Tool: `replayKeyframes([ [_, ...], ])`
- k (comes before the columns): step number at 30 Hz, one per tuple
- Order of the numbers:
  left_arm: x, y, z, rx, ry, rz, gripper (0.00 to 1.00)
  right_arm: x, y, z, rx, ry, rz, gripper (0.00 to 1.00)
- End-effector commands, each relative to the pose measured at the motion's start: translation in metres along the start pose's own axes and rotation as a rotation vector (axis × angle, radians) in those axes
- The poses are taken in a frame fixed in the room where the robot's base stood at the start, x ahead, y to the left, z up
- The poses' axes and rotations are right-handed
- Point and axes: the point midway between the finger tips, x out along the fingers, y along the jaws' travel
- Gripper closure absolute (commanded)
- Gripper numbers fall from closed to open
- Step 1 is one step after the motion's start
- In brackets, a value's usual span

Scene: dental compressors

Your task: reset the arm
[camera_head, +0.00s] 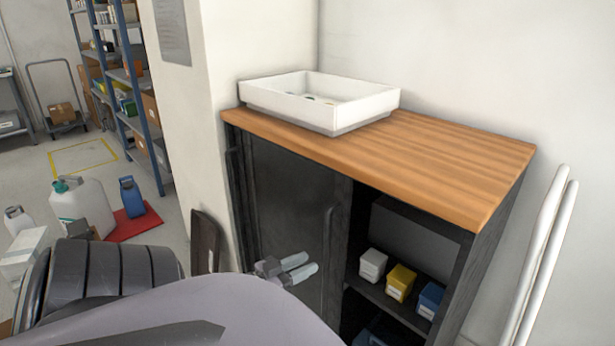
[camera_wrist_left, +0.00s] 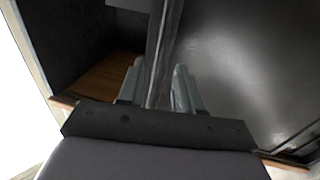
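My left gripper (camera_head: 300,270) is in front of the dark door (camera_head: 292,190) of the wood-topped cabinet, near its long vertical handle (camera_head: 328,235). In the left wrist view the two grey fingers (camera_wrist_left: 160,92) stand apart, one on each side of a dark upright bar (camera_wrist_left: 164,40), which seems to be the handle. I see no clear contact between fingers and bar. My left arm fills the bottom of the head view. My right gripper is not in view.
A white tray (camera_head: 317,113) with small items stands on the wooden top (camera_head: 440,160). The cabinet's open right side holds white, yellow (camera_head: 400,281) and blue boxes. Pale pipes (camera_head: 540,260) rise at the right. Jugs (camera_head: 84,203) and shelving (camera_head: 135,90) are at the left.

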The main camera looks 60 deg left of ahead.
Motion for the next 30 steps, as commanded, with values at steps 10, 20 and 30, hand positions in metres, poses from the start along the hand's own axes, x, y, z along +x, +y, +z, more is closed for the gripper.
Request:
replayKeyframes([
  [10, 0.000, 0.001, 0.001, -0.001, -0.003, 0.000, 0.66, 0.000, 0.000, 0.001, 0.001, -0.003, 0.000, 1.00],
  [20, -0.012, 0.128, 0.065, -0.005, -0.259, 0.039, 0.66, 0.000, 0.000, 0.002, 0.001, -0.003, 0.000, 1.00],
  [30, -0.054, 0.315, 0.072, 0.023, -0.578, 0.205, 0.66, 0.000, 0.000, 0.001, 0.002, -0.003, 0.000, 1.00],
])
